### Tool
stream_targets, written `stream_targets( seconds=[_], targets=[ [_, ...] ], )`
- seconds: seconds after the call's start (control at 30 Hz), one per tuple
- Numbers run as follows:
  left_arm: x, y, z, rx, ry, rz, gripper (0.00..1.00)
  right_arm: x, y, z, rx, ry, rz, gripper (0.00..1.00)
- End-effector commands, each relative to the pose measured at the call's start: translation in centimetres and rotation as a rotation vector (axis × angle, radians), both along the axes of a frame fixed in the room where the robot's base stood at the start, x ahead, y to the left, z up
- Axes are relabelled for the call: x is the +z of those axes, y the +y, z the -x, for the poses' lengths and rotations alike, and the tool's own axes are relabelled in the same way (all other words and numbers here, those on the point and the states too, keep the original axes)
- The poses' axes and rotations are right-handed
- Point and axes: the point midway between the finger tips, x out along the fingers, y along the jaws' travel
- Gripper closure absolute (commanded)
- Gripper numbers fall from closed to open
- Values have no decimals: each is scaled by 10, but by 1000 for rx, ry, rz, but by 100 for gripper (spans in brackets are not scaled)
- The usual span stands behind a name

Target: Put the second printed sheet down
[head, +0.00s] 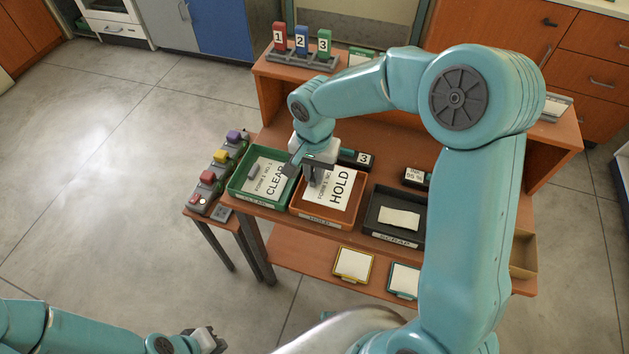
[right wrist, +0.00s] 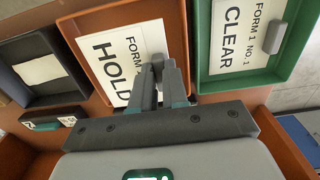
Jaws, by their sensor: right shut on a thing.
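The printed sheet marked HOLD (head: 339,190) is in the orange tray (head: 328,223), face up. In the right wrist view the HOLD sheet (right wrist: 116,65) lies within the tray's walls; I cannot tell if it touches the floor. My right gripper (head: 315,182) is over its edge, shut on the sheet's small grey grip block (right wrist: 157,66), which the fingers mostly hide. Another sheet, marked CLEAR (head: 267,178), lies in the green tray (head: 240,196) with a grey block on it. My left gripper (head: 210,341) is at the bottom edge, away from the table; its jaws are unclear.
A black scrap tray (head: 393,236) with a blank paper stands right of the orange tray. Coloured buttons (head: 207,178) are at the left. Numbered binders (head: 302,42) stand on the upper shelf. Two framed cards (head: 354,264) lie on the lower shelf.

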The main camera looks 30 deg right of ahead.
Motion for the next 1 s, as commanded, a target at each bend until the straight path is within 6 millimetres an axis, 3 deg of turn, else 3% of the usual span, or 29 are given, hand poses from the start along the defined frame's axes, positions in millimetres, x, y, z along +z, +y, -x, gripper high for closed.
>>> stream_targets(
  seconds=[0.27, 0.67, 0.7, 0.77, 1.0],
  targets=[
    [-1, 0, 0, 0, 0, 0, 100, -40, -1, -1, -1, 3, -1, 100],
    [-6, 0, 0, 0, 0, 0, 100, -47, -1, -2, -1, 1, -1, 100],
    [-6, 0, 0, 0, 0, 0, 100, -47, -1, -2, -1, 1, -1, 83],
    [-4, 0, 0, 0, 0, 0, 100, -45, -1, -2, -1, 1, -1, 64],
    [-4, 0, 0, 0, 0, 0, 100, -45, -1, -2, -1, 1, -1, 61]
  ],
)
